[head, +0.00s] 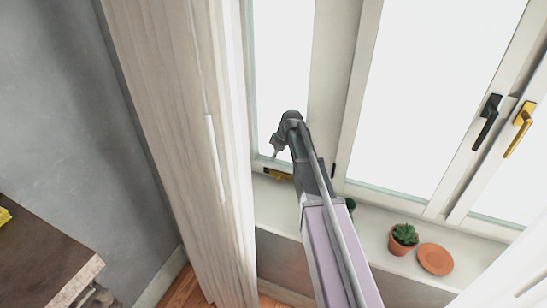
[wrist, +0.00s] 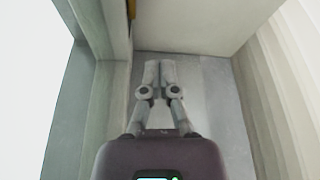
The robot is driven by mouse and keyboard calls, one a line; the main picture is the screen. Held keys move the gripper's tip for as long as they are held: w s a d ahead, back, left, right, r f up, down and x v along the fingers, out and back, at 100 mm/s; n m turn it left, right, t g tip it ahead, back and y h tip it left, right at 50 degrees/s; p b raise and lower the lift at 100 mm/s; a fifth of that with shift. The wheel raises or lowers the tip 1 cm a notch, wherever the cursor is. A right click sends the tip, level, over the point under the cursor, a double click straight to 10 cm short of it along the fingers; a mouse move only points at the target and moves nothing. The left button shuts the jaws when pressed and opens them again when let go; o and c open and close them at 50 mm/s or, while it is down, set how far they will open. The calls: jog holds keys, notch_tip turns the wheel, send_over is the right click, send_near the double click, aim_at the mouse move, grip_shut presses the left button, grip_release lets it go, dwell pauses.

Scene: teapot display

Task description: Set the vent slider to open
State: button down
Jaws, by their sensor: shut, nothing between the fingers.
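The vent slider (head: 279,175) is a small yellow and black piece low on the left window frame, just above the sill. A sliver of yellow, perhaps the same slider (wrist: 131,8), shows at the top edge of the wrist view. My gripper (head: 275,155) is in front of the left window pane, a little above the slider in the head view, pointing down. In the wrist view my gripper (wrist: 159,66) has its two fingers together with nothing between them. I cannot tell the slider's position or whether the fingers touch it.
A pale curtain (head: 175,130) hangs close on the left. On the sill (head: 275,205) stand a potted succulent (head: 403,238) and a terracotta saucer (head: 435,259). Black (head: 487,120) and yellow (head: 520,128) window handles are at the right. A dark wooden surface (head: 40,255) is at lower left.

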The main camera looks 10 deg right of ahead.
aim_at(278, 177)
jog(key=c, duration=0.5)
grip_release()
jog(key=shift+c, duration=0.2)
jog(key=r+m+h+p, duration=0.1)
jog(key=m, duration=0.5)
jog(key=d+r+m+g+h+p, duration=0.1)
jog(key=m, duration=0.6)
jog(key=r+m+h+p, duration=0.1)
jog(key=m+p, duration=0.1)
jog(key=m, duration=0.5)
jog(key=shift+s+d+g+h, duration=0.3)
jog(key=shift+d, duration=0.05)
jog(key=shift+f, duration=0.1)
notch_tip(278, 177, down, 14)
jog(key=b, duration=1.3)
jog(key=shift+r+b, duration=0.25)
jog(key=shift+b, duration=0.05)
